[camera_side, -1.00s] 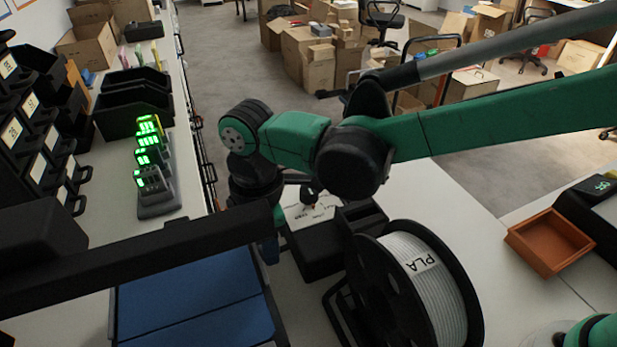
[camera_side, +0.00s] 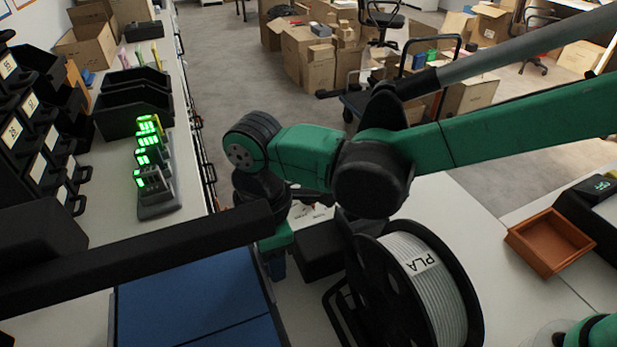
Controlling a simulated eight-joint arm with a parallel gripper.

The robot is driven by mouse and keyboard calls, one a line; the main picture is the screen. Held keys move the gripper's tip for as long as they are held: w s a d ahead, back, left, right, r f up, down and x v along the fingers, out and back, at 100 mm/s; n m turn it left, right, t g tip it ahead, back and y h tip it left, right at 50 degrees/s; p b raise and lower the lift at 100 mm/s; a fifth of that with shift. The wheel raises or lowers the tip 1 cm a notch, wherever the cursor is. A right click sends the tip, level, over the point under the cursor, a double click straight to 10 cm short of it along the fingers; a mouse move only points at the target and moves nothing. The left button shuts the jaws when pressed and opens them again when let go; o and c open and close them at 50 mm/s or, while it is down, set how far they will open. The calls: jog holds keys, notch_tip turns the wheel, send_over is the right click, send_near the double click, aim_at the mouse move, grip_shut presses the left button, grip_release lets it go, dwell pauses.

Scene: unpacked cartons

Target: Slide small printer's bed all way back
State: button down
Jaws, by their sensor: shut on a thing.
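The small printer's bed (camera_side: 195,297) is a flat blue plate with a dark seam, at the lower left of the side view. The printer's black beam (camera_side: 130,257) crosses above it and hides its far part. My gripper (camera_side: 273,266) points down at the bed's right edge, close behind the end of the beam. It is shut on the bed's edge, though the fingertips are mostly hidden.
A black spool of PLA filament (camera_side: 425,285) stands close to the right of my gripper. A black box (camera_side: 318,258) lies behind it. An orange tray (camera_side: 549,243) sits at the right. Lit green-display devices (camera_side: 152,165) stand on the left bench.

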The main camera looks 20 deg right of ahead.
jog(key=shift+s, duration=0.5)
jog(key=shift+c, duration=2.2)
grip_release()
jog(key=shift+r, duration=2.85)
